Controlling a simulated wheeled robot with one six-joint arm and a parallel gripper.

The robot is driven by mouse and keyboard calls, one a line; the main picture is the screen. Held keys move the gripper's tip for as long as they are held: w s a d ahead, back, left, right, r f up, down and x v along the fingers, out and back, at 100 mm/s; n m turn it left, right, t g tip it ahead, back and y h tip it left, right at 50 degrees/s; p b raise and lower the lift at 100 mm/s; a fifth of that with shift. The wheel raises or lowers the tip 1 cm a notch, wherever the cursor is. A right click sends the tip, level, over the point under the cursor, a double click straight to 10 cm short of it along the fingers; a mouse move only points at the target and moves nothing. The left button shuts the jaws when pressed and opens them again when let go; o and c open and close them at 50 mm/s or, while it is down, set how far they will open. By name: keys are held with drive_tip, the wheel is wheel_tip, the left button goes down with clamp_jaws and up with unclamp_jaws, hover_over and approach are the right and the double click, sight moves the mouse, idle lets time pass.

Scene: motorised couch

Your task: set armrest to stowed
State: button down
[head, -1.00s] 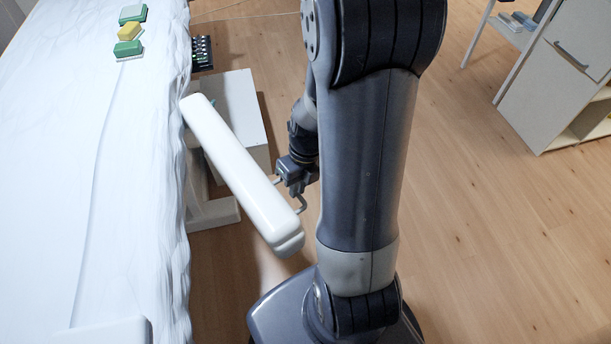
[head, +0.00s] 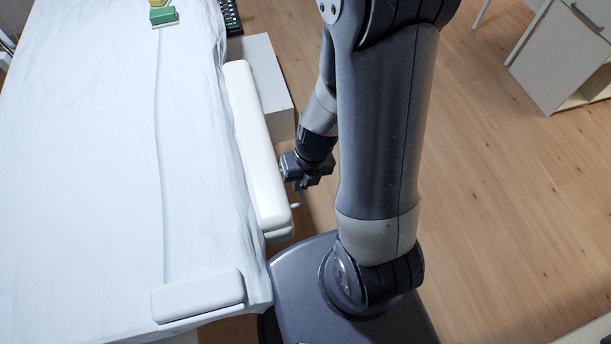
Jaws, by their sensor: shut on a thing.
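The white padded armrest (head: 255,150) lies along the right edge of the couch (head: 110,170), nearly parallel to it and close against its side. A small handle (head: 296,205) sticks out from the armrest's outer side near its front end. My gripper (head: 288,178) is at the armrest's outer side, shut on this handle. Its fingertips are mostly hidden by the wrist and the armrest, so the exact grip is unclear.
A second white pad (head: 200,296) lies at the couch's front corner. Green and yellow blocks (head: 163,14) sit at the couch's far end. A grey box (head: 262,75) stands beside the couch behind the armrest.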

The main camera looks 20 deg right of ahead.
drive_tip(key=shift+a, duration=0.2)
drive_tip(key=c, duration=1.5)
unclamp_jaws()
drive_tip(key=shift+a, duration=0.25)
drive_tip(key=shift+d, duration=0.1)
drive_tip(key=r+p, duration=0.1)
drive_tip(key=r, duration=0.2)
drive_tip(key=d+r+p, duration=0.1)
drive_tip(key=r+p, duration=0.1)
drive_tip(key=r, duration=0.2)
drive_tip(key=d+r+p, duration=0.1)
drive_tip(key=r, duration=0.2)
drive_tip(key=shift+r, duration=0.3)
drive_tip(key=shift+f, duration=0.1)
